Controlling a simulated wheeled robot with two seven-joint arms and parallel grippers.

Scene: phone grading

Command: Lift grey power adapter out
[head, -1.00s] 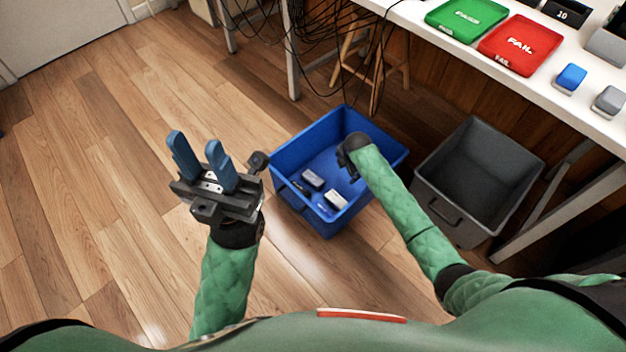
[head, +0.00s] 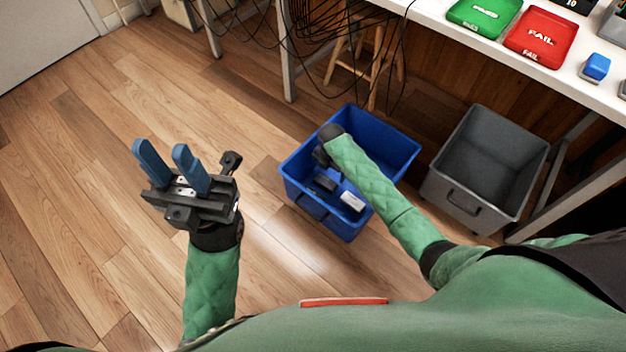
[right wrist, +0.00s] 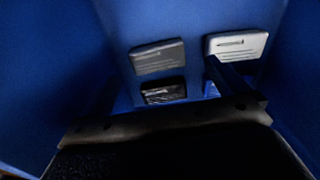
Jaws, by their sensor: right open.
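The grey power adapter (right wrist: 157,58) lies in the blue bin (head: 392,143), upper middle in the right wrist view. In the head view a dark block (head: 325,183) in the bin, partly behind my gripper, appears to be it. A black item (right wrist: 163,92) lies just below it in the wrist view. A white adapter (right wrist: 236,45) lies to its right; it also shows in the head view (head: 352,201). My right gripper (head: 322,157) reaches down into the bin, open and empty, above the adapters. My left gripper (head: 160,147) is open and empty over the floor.
A grey bin (head: 453,158) stands right of the blue bin, empty as far as I see. The white table (head: 450,38) at upper right holds a green tray (head: 484,14), a red tray (head: 541,36) and a blue block (head: 596,67). Cables hang behind the bins.

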